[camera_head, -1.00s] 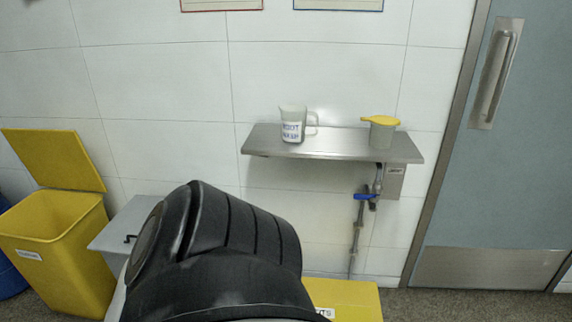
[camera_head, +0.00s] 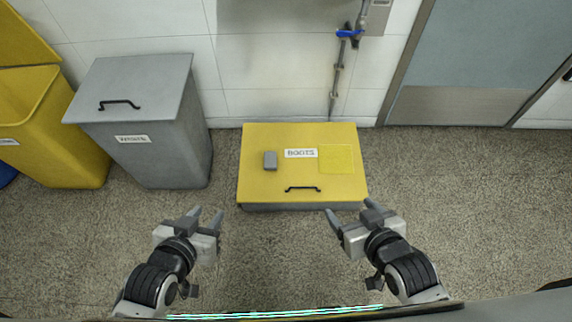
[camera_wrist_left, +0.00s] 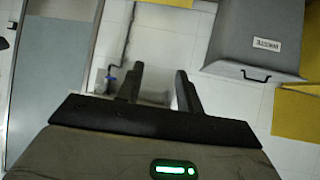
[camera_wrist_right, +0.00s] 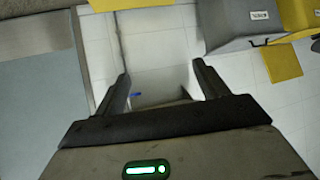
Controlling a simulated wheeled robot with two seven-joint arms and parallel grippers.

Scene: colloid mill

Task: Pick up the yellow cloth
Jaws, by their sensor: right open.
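The yellow cloth (camera_head: 336,159) looks like a flat, slightly lighter yellow square. It lies on the right part of the yellow lid of the box marked BOOTS (camera_head: 252,184), in the head view. My left gripper (camera_head: 206,214) is open and empty, in front of and left of the box. My right gripper (camera_head: 349,210) is open and empty, in front of the box and nearer the cloth, apart from it. Both wrist views show spread fingers with nothing between them. I do not make out the cloth in either wrist view.
A small grey block (camera_head: 270,160) lies on the lid, left of the label. A black handle (camera_head: 302,189) is at the lid's front. A grey waste bin (camera_head: 150,140) and an open yellow bin (camera_head: 50,140) stand left. The floor right of the box is clear.

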